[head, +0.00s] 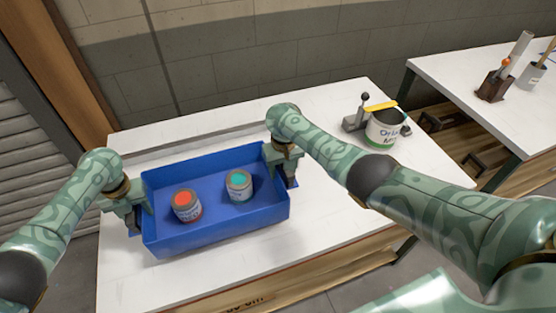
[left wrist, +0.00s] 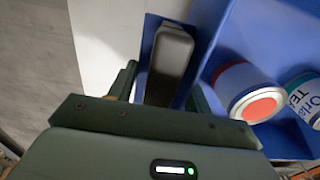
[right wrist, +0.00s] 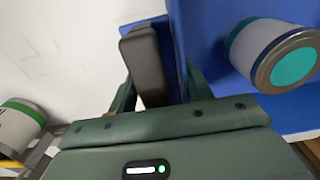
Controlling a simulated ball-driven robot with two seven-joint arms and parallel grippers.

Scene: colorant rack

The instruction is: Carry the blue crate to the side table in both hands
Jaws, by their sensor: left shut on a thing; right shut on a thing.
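The blue crate (head: 222,232) is at the white table (head: 190,280); I cannot tell whether its underside touches the top. It holds a can with a red top (head: 186,205) and a can with a teal top (head: 239,186), both upright. My left gripper (head: 136,214) is shut on the crate's left end, at a dark grey handle (left wrist: 172,55) in the left wrist view. My right gripper (head: 284,172) is shut on the right end, at a similar handle (right wrist: 145,55) in the right wrist view. The fingertips are partly hidden by the handles.
A paint can with a green band (head: 382,130) stands with a small metal stand at the table's far right. A second white table (head: 455,75) at the right bears a holder (head: 494,86) and a cup of tools (head: 532,74). Bare tabletop lies right of the crate.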

